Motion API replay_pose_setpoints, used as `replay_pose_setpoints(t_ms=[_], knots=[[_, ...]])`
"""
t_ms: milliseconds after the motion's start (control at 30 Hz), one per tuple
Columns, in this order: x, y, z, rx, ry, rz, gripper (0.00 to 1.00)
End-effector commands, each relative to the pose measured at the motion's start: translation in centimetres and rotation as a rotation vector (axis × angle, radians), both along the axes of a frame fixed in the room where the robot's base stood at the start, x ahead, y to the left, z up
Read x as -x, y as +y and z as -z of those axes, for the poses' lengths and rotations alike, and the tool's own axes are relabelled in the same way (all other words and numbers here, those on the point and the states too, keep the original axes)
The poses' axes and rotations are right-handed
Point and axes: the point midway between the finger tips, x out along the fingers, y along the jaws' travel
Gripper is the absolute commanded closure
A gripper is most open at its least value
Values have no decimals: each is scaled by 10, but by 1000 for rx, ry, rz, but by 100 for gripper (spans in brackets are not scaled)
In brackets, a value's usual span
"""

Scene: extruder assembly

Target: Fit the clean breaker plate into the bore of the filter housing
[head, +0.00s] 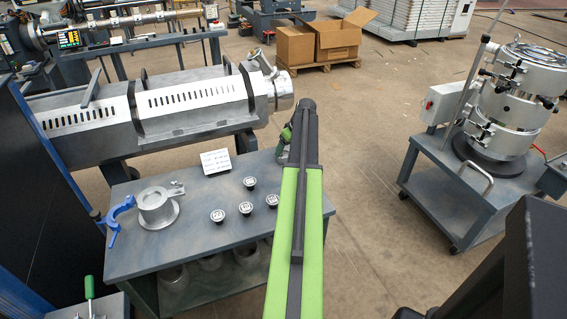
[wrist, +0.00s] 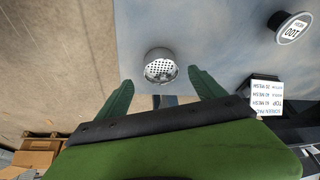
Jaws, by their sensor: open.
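The breaker plate (wrist: 161,72) is a small silvery round piece with many holes in its face. In the wrist view it rests near the edge of the grey tabletop. My gripper (wrist: 161,82) is open, with one green finger on each side of the plate's near end and a gap to both. Nothing is held. In the head view my gripper is mostly hidden behind my arm, and the plate does not show. A flanged metal ring with an open bore, which looks like the filter housing (head: 155,216), sits at the left of the worktable.
The worktable (head: 190,240) also bears a blue clamp (head: 116,217), a printed card (head: 215,161) and several labelled black-rimmed discs (head: 245,208). The extruder barrel (head: 180,100) runs behind it. A cart (head: 470,195) with a metal stack stands right. Floor between is clear.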

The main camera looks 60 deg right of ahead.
Motion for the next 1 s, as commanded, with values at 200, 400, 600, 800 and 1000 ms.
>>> replay_pose_setpoints(t_ms=[200,400,600,800,1000], knots=[[-16,-2,40,0,0,-1,21],[-17,-2,37,0,0,0,21],[-16,-2,37,0,0,0,41],[-16,-2,37,0,0,1,67],[-16,-3,37,0,1,1,93]])
